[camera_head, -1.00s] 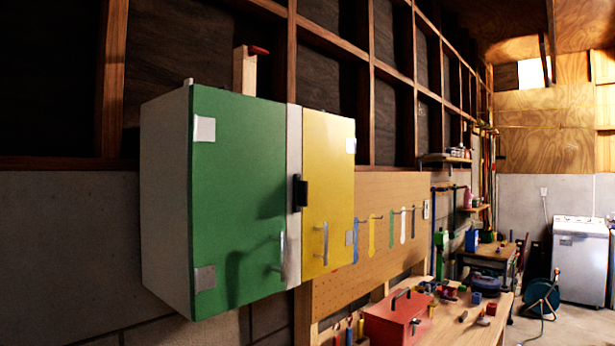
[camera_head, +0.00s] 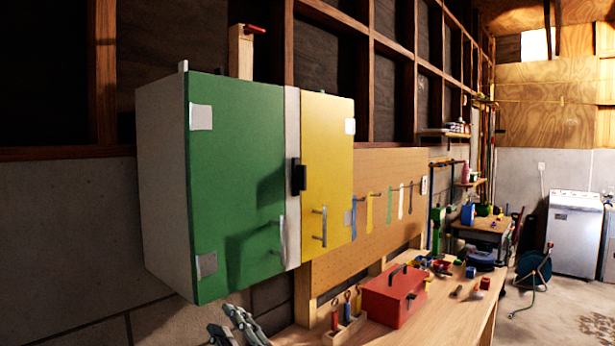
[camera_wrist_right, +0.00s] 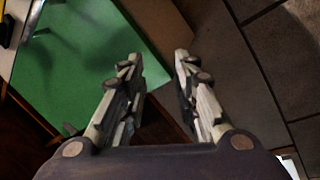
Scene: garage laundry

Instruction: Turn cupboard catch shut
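A wall cupboard (camera_head: 165,190) has a green door (camera_head: 237,160) on the left and a yellow door (camera_head: 335,130) on the right. A pale strip (camera_head: 292,130) runs between them. The black catch (camera_head: 299,177) sits upright on this strip, and both doors look closed. My right gripper (camera_head: 224,326) is at the bottom of the head view, below the green door and apart from it. In the right wrist view my right gripper (camera_wrist_right: 158,68) is open and empty, with the green door (camera_wrist_right: 85,55) at upper left. My left gripper is not in view.
Metal handles stand out from the green door (camera_head: 283,238) and the yellow door (camera_head: 323,226). A workbench (camera_head: 440,318) below holds a red toolbox (camera_head: 393,295) and a rack of tools (camera_head: 345,330). A pegboard (camera_head: 390,170) hangs to the right.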

